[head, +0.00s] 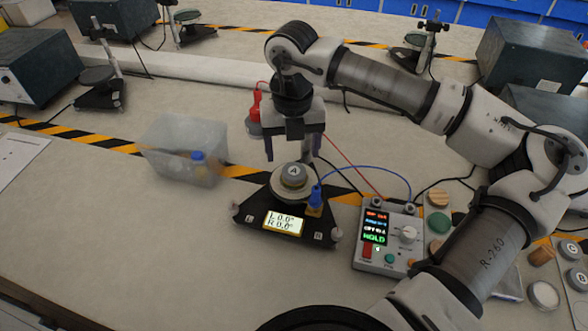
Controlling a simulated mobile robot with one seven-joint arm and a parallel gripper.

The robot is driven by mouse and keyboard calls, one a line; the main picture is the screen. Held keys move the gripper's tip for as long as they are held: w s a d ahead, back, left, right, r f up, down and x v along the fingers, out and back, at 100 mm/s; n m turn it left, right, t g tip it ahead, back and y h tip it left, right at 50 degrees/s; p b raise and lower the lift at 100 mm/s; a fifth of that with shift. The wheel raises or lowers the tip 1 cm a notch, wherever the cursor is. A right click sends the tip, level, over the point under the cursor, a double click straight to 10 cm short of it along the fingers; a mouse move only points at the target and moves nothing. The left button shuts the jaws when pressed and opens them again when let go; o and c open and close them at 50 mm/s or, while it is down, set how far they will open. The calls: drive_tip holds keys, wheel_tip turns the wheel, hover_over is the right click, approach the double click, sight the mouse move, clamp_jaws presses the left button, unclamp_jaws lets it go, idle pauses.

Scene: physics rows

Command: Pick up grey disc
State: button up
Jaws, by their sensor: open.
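A grey disc (295,173) with a dark mark on its top sits on the round plate of a black triangular stand (256,228) with a lit readout. My gripper (293,154) points down just above this disc, its two fingers apart on either side. Nothing shows held between the fingers, and I cannot tell whether they touch the disc. More grey lettered discs (578,278) lie at the right edge of the table.
A grey control box (389,238) stands right of the stand, joined by red and blue wires. Wooden and green discs (438,222) lie at right. The left front table is clear.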

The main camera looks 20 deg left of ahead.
sight(294, 170)
drive_tip(key=f+p, duration=0.1)
drive_tip(key=f, duration=0.2)
drive_tip(key=shift+s+d+f+p, duration=0.2)
drive_tip(key=shift+f+p, duration=0.05)
drive_tip(key=shift+p, duration=0.1)
drive_tip(key=shift+f, duration=0.65)
drive_tip(key=c, duration=1.1)
drive_tip(key=shift+r, duration=0.1)
